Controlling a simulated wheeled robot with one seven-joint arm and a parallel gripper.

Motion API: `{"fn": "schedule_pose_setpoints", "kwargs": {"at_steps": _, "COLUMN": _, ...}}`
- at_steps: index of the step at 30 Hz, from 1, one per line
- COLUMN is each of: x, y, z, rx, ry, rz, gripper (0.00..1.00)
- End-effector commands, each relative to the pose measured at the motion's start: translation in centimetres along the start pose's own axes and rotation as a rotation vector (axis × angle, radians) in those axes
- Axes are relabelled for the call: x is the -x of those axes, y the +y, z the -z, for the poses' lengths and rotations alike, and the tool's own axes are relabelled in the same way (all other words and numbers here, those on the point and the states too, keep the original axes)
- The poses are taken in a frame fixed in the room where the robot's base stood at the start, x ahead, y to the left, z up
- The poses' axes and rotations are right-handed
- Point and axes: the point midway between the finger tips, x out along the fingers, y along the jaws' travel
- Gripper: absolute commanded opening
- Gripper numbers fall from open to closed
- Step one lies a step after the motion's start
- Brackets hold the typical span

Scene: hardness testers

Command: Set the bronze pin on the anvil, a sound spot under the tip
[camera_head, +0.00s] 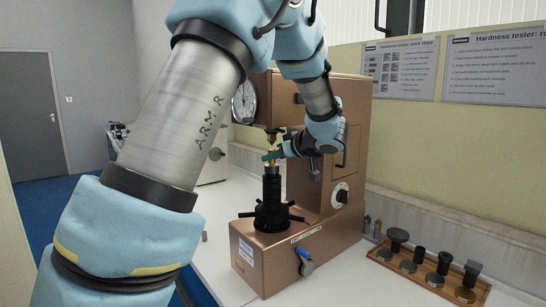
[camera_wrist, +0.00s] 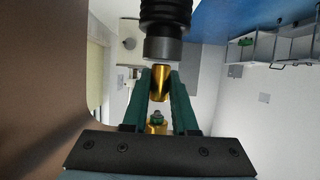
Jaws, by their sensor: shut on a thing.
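The bronze pin (camera_wrist: 160,84) is a short gold-coloured cylinder held between the green fingers of my gripper (camera_wrist: 161,88). In the wrist view, which looks upside down, its end meets or nearly meets the flat face of the dark anvil (camera_wrist: 165,48); I cannot tell if they touch. The tester's tip (camera_wrist: 157,115), in a brass holder, shows on the pin's other side, apart from it. In the head view my gripper (camera_head: 271,156) is between the anvil's black screw column (camera_head: 271,188) and the brass tip holder (camera_head: 273,134). The pin's surface marks are too small to read.
The copper-coloured tester (camera_head: 350,125) stands close behind and beside my gripper, with a dial (camera_head: 244,102) and a blue-handled lever (camera_head: 305,262). A wooden tray (camera_head: 412,277) of several dark and metal pieces lies at right.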

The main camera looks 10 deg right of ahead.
Motion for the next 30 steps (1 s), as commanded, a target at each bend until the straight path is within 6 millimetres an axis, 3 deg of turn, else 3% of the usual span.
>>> {"fn": "schedule_pose_setpoints", "kwargs": {"at_steps": 29, "x": -0.11, "y": 0.01, "z": -0.25, "rx": 0.000, "ry": 0.000, "rz": 0.000, "gripper": 0.00}}
{"fn": "schedule_pose_setpoints", "kwargs": {"at_steps": 30, "x": -0.13, "y": 0.02, "z": -0.30, "rx": 0.000, "ry": 0.000, "rz": 0.000, "gripper": 0.30}}
